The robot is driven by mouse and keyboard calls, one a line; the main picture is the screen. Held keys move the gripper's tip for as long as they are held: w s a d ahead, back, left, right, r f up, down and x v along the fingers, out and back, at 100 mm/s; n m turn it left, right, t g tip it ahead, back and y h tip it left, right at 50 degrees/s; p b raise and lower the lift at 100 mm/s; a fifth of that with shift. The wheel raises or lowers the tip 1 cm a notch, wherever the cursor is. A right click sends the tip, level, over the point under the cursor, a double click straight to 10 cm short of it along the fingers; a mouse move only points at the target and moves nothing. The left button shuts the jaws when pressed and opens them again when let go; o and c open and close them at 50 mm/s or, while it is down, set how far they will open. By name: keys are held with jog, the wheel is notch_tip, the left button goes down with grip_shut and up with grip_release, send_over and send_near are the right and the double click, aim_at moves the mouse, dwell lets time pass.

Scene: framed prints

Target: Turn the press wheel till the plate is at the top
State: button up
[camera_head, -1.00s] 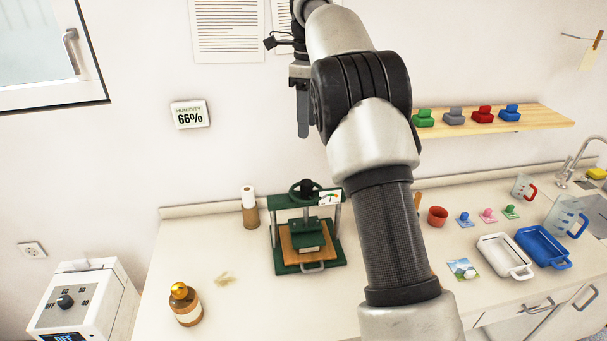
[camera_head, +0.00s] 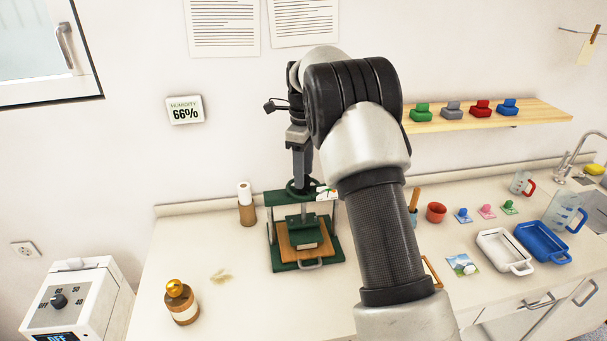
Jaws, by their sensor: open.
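The green press (camera_head: 275,258) stands on the counter, left of my arm. Its wheel (camera_head: 292,188) sits on top, partly hidden by my gripper. The green plate (camera_head: 304,238) is low in the frame, close above the wooden board (camera_head: 289,251); whether it touches cannot be told. My gripper (camera_head: 302,187) points down at the wheel, its fingertips at about the hub's height. The fingers overlap in this view, and contact with the wheel cannot be made out.
A paper roll (camera_head: 246,208) stands left of the press, and a brown bottle (camera_head: 181,301) at the front left. A white tray (camera_head: 504,252) and a blue tray (camera_head: 541,246) lie to the right. A shelf (camera_head: 540,112) with coloured blocks hangs on the wall.

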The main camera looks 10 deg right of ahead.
jog(key=shift+f, duration=0.5)
jog(key=c, duration=1.1)
jog(key=shift+o, duration=0.2)
